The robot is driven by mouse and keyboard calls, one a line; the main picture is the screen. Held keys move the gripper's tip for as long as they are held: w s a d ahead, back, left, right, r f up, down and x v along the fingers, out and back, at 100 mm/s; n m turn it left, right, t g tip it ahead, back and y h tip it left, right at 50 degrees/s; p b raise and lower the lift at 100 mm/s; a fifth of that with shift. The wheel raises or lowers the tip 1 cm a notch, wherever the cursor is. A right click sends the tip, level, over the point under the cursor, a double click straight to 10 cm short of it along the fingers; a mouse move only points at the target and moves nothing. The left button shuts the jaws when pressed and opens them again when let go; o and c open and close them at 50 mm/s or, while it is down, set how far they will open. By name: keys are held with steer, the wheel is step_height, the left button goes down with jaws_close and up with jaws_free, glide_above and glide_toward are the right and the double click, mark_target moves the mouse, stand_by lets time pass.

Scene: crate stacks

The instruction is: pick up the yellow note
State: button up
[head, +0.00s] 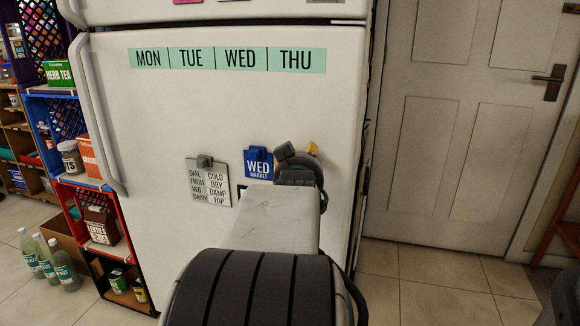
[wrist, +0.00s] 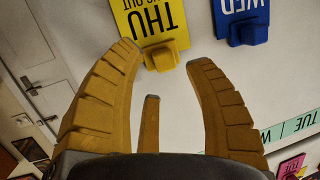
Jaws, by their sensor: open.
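The yellow note (wrist: 151,17), marked THU, is on the white fridge door in the wrist view, upside down and cut by the top edge. Its yellow clip (wrist: 160,57) sticks out between the tips of my gripper (wrist: 164,57). The brown fingers are spread apart, and none is seen closed on the clip. A gap shows between the right finger and the clip; the left fingertip is very near the clip's side. In the head view my arm hides most of the note's area; I cannot tell whether a small yellow patch there is note or finger.
A blue WED note (head: 258,163) hangs left of my wrist in the head view. A grey list (head: 208,182) hangs beside it. A green day strip (head: 226,59) runs above. Crate stacks (head: 66,183) stand left, a closed door (head: 463,130) right.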

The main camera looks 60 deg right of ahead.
steer(key=shift+x, duration=1.6)
steer(key=shift+r, duration=0.1)
steer(key=c, duration=0.9)
